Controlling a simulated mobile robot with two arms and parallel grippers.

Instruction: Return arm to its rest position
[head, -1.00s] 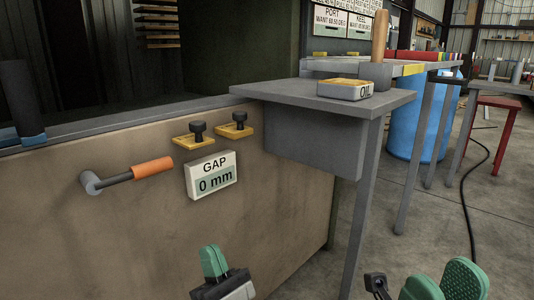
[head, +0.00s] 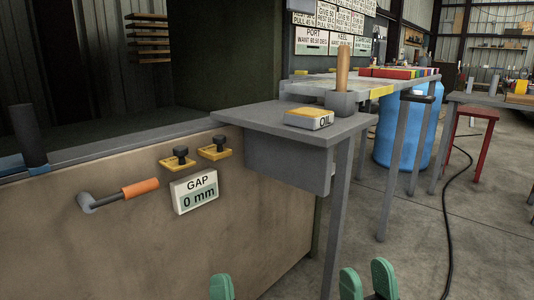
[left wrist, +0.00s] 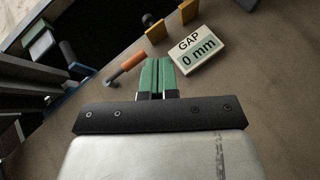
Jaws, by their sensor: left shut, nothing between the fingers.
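My left gripper (head: 221,287) is at the bottom edge of the head view, in front of the brown panel, with only its green fingertips showing. In the left wrist view the left gripper (left wrist: 158,75) has its two green fingers together with nothing between them. My right gripper (head: 368,282) is at the bottom edge, right of the shelf leg; its two green fingers stand apart with nothing seen between them. The rest of both arms is out of the head view.
The brown panel (head: 130,240) carries an orange-handled lever (head: 138,188), a GAP display (head: 195,192) reading 0 mm and two yellow-based black knobs (head: 180,157). A grey shelf (head: 270,118) juts out at right, holding an OIL box (head: 310,118). A blue barrel (head: 400,140) stands behind.

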